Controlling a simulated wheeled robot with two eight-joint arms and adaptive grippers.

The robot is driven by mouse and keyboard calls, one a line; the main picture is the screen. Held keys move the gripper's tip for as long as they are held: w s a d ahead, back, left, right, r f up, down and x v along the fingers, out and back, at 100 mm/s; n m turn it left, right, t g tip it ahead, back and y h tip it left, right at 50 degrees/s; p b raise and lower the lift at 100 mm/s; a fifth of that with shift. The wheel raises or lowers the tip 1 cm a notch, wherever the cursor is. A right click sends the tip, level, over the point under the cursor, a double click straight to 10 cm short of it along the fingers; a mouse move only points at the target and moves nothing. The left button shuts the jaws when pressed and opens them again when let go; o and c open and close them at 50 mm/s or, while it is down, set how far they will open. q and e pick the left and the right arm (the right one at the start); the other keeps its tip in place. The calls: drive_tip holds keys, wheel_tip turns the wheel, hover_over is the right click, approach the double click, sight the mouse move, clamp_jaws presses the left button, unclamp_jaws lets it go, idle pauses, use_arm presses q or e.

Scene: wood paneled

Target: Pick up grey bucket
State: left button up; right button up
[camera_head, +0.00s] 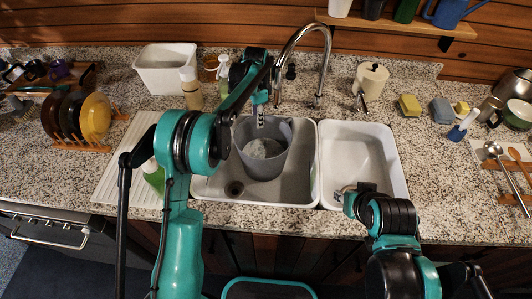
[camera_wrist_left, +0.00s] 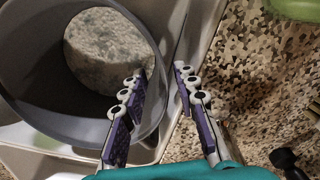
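The grey bucket (camera_head: 248,166) stands in the left basin of the white sink, its mouth facing up. A round pale speckled patch shows at its bottom. My left gripper (camera_head: 260,116) points down at the bucket's far rim. In the left wrist view the left gripper (camera_wrist_left: 161,78) is open, with one finger over the bucket's mouth and the other outside the rim of the bucket (camera_wrist_left: 50,95). The rim lies between the fingers; I cannot tell whether they touch it. My right gripper (camera_head: 345,195) is low at the front edge of the right basin; its fingers are unclear.
The faucet (camera_head: 300,40) arches behind the sink, just right of my left gripper. A plate rack (camera_head: 85,145) is at left. The right basin (camera_head: 355,155) is empty.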

use_arm(q)
drive_tip(key=shift+r, duration=0.1)
clamp_jaws()
drive_tip(key=shift+s+r, duration=0.1)
